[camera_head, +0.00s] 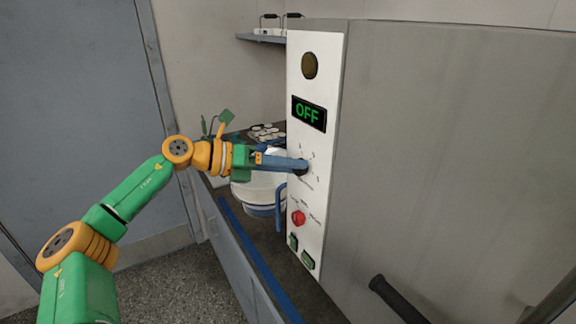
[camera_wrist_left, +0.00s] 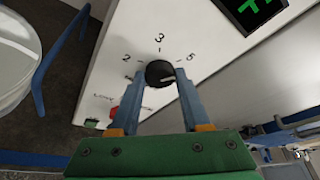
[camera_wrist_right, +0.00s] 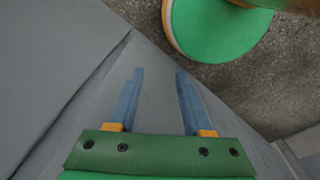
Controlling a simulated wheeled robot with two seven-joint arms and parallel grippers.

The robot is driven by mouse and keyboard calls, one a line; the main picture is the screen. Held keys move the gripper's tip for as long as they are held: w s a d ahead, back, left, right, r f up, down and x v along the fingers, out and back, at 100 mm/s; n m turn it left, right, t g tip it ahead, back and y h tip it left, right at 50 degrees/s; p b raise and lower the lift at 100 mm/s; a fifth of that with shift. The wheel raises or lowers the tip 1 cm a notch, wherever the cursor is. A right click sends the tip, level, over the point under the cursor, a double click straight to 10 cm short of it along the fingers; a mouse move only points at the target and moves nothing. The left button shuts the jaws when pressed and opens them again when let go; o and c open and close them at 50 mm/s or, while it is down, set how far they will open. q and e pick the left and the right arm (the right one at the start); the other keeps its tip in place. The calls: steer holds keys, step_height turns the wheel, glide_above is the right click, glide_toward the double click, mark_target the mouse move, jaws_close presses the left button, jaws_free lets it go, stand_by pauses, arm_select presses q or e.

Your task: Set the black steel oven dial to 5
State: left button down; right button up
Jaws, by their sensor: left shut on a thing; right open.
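The black oven dial (camera_head: 303,168) is on the white control panel (camera_head: 318,90), below a display (camera_head: 309,113) that reads OFF in green. My left gripper (camera_head: 299,164) is at the dial. In the left wrist view, its two blue fingers stand on either side of the dial (camera_wrist_left: 159,73) and are shut on it. The printed marks 2, 3 and 5 show around the dial there, with 5 to its right. Its pointer is too small to make out. My right gripper (camera_wrist_right: 159,75) is open and empty in the right wrist view, away from the panel.
A red button (camera_head: 298,218) and green switches (camera_head: 308,260) sit lower on the panel. A white bucket (camera_head: 258,190) stands on the bench to its left. A black bar handle (camera_head: 397,300) sticks out at lower right. A shelf (camera_head: 262,38) is behind.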

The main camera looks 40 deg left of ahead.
mark_target(294, 170)
arm_select(q)
steer(key=shift+f, duration=0.1)
stand_by(0.3)
steer(key=shift+c, duration=1.9)
jaws_free()
steer(key=s+a+b, duration=0.2)
steer(key=b, duration=0.1)
steer(key=shift+s, duration=0.2)
steer(key=v, duration=0.2)
steer(key=r+b+v, duration=0.1)
steer(key=v, duration=0.1)
steer(key=shift+d, duration=0.1)
